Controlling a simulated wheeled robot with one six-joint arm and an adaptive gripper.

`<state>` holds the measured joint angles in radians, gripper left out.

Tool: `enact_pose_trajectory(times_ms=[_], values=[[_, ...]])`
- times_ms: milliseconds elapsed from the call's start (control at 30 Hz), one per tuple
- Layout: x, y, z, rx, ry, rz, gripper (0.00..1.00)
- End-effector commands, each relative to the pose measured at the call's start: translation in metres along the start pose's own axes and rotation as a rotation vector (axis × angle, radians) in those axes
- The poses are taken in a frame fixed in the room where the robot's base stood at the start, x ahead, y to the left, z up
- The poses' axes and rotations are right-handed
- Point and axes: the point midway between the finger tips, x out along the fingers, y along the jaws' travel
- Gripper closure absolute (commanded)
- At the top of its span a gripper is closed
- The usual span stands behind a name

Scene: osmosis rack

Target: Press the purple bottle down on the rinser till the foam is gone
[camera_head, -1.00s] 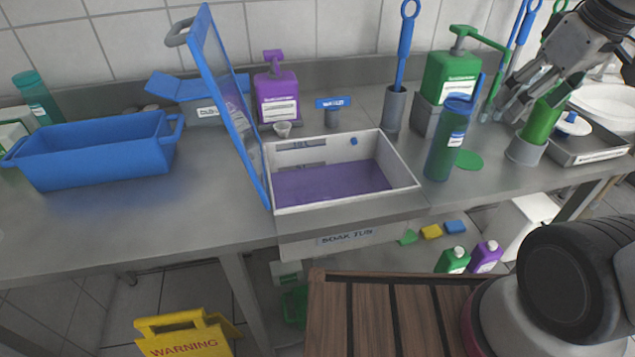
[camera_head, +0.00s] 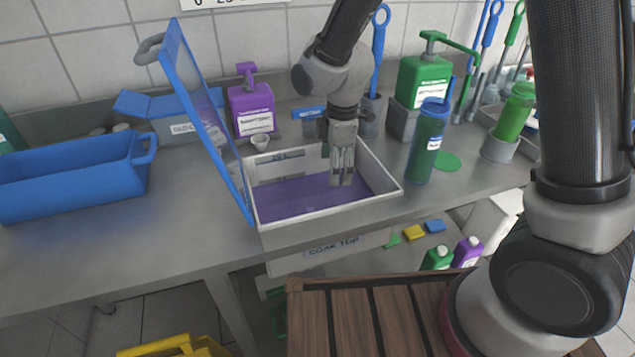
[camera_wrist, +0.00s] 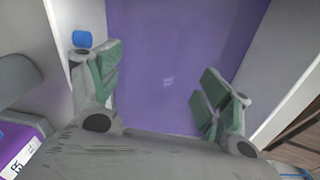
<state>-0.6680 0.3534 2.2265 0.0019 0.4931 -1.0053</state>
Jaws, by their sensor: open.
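A purple pump bottle (camera_head: 250,112) with a white label stands upright on the counter, behind the white soak tub (camera_head: 390,192). Part of a purple labelled thing (camera_wrist: 18,158) shows at the lower left of the wrist view. Another purple bottle (camera_head: 467,252) stands low, below the counter. My gripper (camera_head: 342,182) points down over the right part of the tub; its fingers are spread and empty. In the wrist view my gripper (camera_wrist: 160,92) is above the purple tub bottom or liquid (camera_wrist: 165,70). I cannot make out a rinser or any foam.
The tub's blue lid (camera_head: 205,120) stands raised at its left. A blue bin (camera_head: 75,175) is farther left. A dark green bottle (camera_head: 428,145) stands right of the tub, and a green bottle (camera_head: 515,112) sits in a grey holder (camera_head: 498,147).

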Motion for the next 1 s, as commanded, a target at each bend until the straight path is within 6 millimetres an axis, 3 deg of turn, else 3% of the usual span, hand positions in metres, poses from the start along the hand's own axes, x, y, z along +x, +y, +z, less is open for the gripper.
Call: enact_pose_trajectory(times_ms=[33,100,200,367,733,1000], values=[[0.021,-0.005,-0.01,-0.054,-0.014,-0.025,0.22],[0.04,-0.01,-0.02,-0.112,-0.023,-0.041,0.22],[0.056,-0.014,-0.028,-0.162,-0.03,-0.056,0.22],[0.071,-0.017,-0.03,-0.182,-0.034,-0.064,0.22],[0.126,-0.02,-0.027,-0.178,-0.034,-0.063,0.22],[0.139,-0.02,-0.027,-0.178,-0.033,-0.061,0.22]])
